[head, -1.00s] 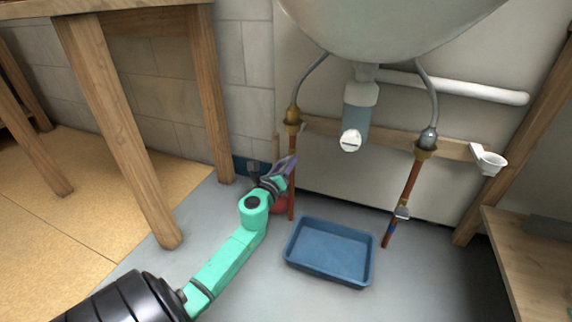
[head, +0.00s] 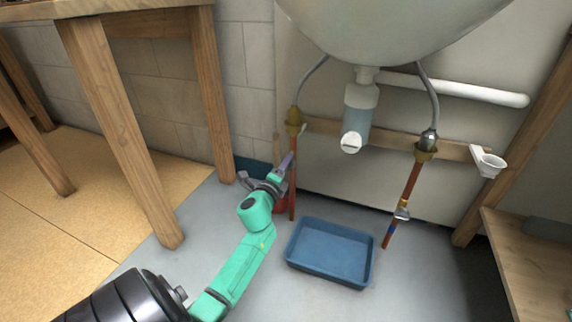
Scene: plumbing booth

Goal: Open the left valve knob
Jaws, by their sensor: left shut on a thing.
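The left copper pipe (head: 292,172) runs down from a brass fitting (head: 295,120) under the sink. My left gripper (head: 285,170), on the green arm from the lower left, is at this pipe's lower part. It is shut on the left valve knob, which its fingers and wrist hide. I cannot make out how far the knob is turned. The right pipe (head: 413,180) has its own valve (head: 402,209), with nothing touching it. My right gripper is not in view.
A blue tray (head: 330,224) lies on the floor between the pipes. A red object (head: 282,205) shows partly behind my left gripper. A wooden table leg (head: 218,110) stands to the left, a wooden bench (head: 520,250) at the right. The drain trap (head: 357,115) hangs above.

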